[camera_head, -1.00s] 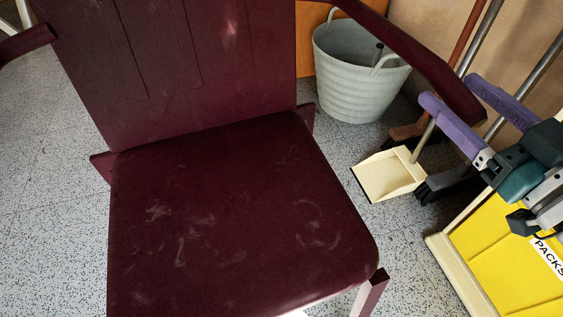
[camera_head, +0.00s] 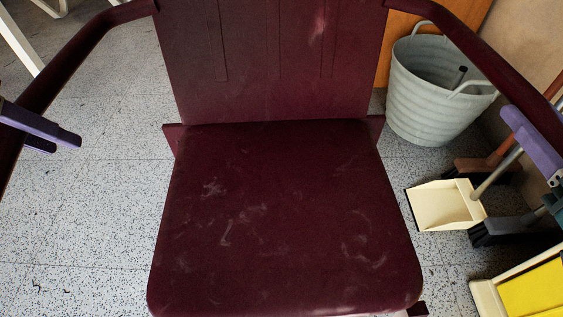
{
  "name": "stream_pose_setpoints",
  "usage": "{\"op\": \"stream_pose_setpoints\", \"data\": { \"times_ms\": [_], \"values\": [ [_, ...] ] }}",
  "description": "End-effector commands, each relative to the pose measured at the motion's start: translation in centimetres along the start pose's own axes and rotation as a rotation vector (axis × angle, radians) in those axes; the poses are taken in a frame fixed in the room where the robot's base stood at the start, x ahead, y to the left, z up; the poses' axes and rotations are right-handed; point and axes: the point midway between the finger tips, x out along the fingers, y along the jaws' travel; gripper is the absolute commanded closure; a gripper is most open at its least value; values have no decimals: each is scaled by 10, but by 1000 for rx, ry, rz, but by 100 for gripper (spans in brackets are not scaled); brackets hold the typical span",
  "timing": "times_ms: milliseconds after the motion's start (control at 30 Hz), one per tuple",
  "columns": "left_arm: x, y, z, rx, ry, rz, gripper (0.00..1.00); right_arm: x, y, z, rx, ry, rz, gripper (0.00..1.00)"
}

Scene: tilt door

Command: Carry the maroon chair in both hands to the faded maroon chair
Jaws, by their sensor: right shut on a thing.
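The maroon chair (camera_head: 280,220) fills the middle of the view, its scuffed seat towards me and its slatted back (camera_head: 270,60) at the far side. Its armrests run along both sides of the view. My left gripper (camera_head: 62,141) is at the left armrest (camera_head: 75,52), with its purple fingers across it; I cannot tell whether they are clamped. My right gripper (camera_head: 535,140) is shut on the right armrest (camera_head: 490,62), partly cut off by the picture's edge. I see no faded maroon chair. The chair's legs are mostly hidden under the seat.
A grey bucket (camera_head: 430,105), a cream dustpan (camera_head: 445,205), brooms (camera_head: 505,230) and a yellow sign (camera_head: 535,295) stand close on the right by the wall. Speckled floor (camera_head: 90,220) is clear on the left. White legs (camera_head: 20,40) show at the upper left.

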Motion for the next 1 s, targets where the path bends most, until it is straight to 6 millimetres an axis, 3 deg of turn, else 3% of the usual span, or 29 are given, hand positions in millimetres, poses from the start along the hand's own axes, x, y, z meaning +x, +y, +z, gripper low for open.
{"op": "stream_pose_setpoints", "data": {
  "times_ms": [300, 1000],
  "values": [
    [0, 0, 0, 0, 0, 0, 100, 0, 0, 0, 0, 0, 0, 100],
    [0, 0, 0, 0, 0, 0, 100, 0, 0, 0, 0, 0, 0, 100]
  ]
}}
